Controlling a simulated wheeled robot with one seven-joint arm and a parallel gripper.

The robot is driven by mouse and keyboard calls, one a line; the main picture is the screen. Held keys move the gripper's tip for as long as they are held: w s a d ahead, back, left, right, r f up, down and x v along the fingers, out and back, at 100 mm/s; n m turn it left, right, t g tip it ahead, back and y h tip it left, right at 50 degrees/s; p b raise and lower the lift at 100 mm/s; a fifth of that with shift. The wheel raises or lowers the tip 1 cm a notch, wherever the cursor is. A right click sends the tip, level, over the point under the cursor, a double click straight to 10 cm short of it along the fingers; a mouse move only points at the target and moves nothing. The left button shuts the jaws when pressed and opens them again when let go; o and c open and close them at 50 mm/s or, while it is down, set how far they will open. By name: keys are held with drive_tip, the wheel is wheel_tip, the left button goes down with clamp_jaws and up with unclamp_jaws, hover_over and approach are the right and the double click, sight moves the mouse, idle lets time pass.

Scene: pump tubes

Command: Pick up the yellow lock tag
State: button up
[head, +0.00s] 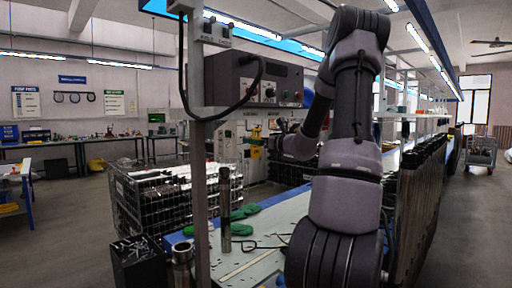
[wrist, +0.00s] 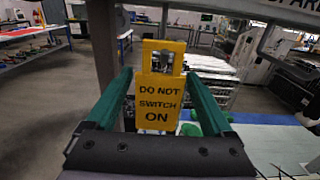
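The yellow lock tag (wrist: 157,112) stands upright in the middle of the wrist view, with the words "DO NOT SWITCH ON" facing me. Its upper part has a window with a greyish thing showing in it. My gripper (wrist: 159,73) is open, with one green finger on each side of the tag. The fingertips are close to its edges, with a narrow gap visible at the left. Contact at the right edge is hard to tell. In the head view a small yellow patch, likely the tag (head: 256,141), shows just left of my gripper (head: 273,137).
A grey control box (head: 254,80) hangs on a post (head: 200,200) left of my arm. Below are a workbench (head: 265,222) with green gloves (head: 236,213) and a dark upright cylinder (head: 225,210). A wire basket (head: 150,200) stands at left.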

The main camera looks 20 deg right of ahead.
drive_tip(key=c, duration=1)
drive_tip(key=shift+o, duration=0.2)
drive_tip(key=shift+r, duration=0.5)
drive_tip(key=shift+s+r, duration=0.1)
drive_tip(key=shift+r, duration=0.2)
drive_tip(key=v, duration=1.8)
